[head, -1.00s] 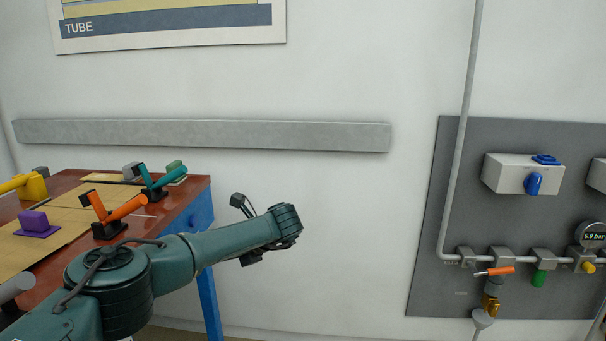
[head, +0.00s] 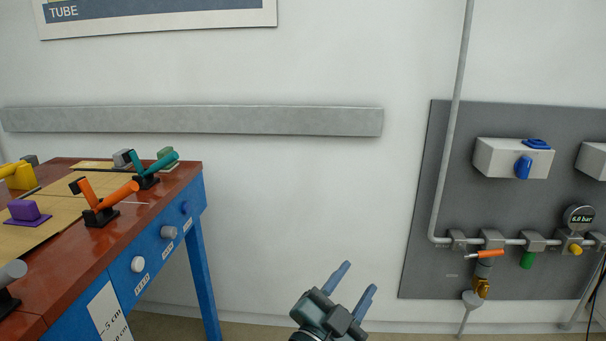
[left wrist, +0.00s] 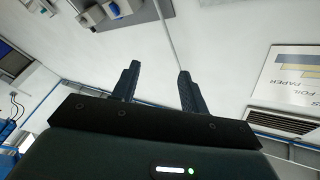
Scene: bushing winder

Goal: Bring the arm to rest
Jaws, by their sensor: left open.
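My left gripper (head: 357,290) shows at the bottom middle of the head view, in front of the bare wall. Its two fingers point up and are spread apart with nothing between them. The left wrist view also shows the open, empty fingers (left wrist: 157,88), with wall and ceiling beyond them. The rest of the left arm is below the head picture. My right gripper is in neither view.
A blue table (head: 190,262) with a red-brown top stands at the left, carrying an orange-handled clamp (head: 98,205), a teal-handled clamp (head: 150,172) and a purple block (head: 24,211). A grey panel (head: 430,270) with pipes and a gauge (head: 579,217) is at the right. The wall between is clear.

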